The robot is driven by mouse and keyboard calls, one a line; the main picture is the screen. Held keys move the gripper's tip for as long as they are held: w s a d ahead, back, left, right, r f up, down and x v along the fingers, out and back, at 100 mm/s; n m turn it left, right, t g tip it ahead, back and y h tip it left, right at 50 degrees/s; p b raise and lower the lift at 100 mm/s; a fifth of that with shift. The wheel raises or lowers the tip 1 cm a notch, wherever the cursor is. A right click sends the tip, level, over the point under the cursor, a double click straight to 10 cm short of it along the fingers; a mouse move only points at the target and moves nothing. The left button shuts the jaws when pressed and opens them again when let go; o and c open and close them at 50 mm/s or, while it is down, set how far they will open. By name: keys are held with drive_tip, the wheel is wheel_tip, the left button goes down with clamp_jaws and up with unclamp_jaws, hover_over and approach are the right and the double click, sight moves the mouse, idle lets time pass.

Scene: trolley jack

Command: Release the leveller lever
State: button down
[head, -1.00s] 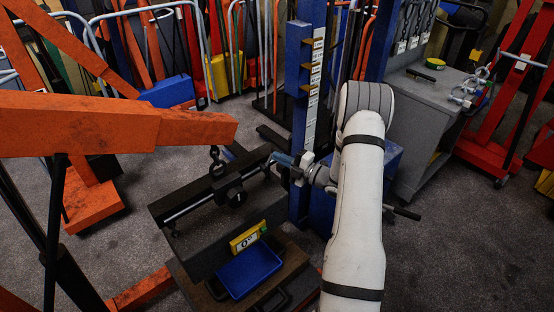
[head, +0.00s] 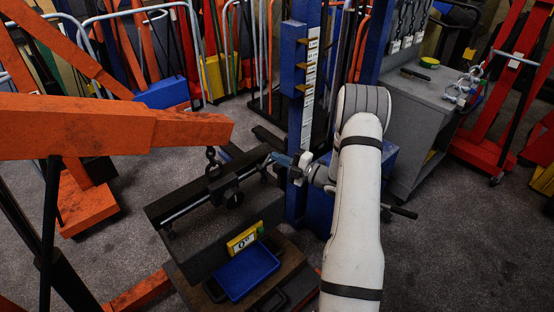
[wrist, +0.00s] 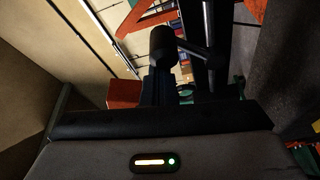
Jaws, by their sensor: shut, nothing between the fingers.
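The leveller is a dark bar (head: 195,203) hanging under the orange crane boom (head: 110,128) in the head view. Its lever end lies at the bar's right end, close to my gripper (head: 275,157). In the wrist view, a dark cylindrical grip (wrist: 163,44) on a thin rod stands just beyond my shut fingers (wrist: 158,84). The fingers point at the grip with nothing between them. Whether they touch it I cannot tell, since the fingertips overlap it in the picture.
A blue tray (head: 246,270) and a yellow label (head: 244,239) are below the bar, on and beside a dark block. A blue post (head: 298,120) stands right behind my gripper. A grey cabinet (head: 425,130) is at the right. Grey floor is open at the lower right.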

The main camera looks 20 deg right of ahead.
drive_tip(key=s+a+r+p, duration=0.1)
drive_tip(key=a+r+p, duration=0.2)
drive_tip(key=f+b+v, duration=0.2)
drive_tip(key=b+v, duration=0.1)
drive_tip(key=v, duration=0.7)
drive_tip(key=shift+s+a+b, duration=0.25)
drive_tip(key=shift+b, duration=0.05)
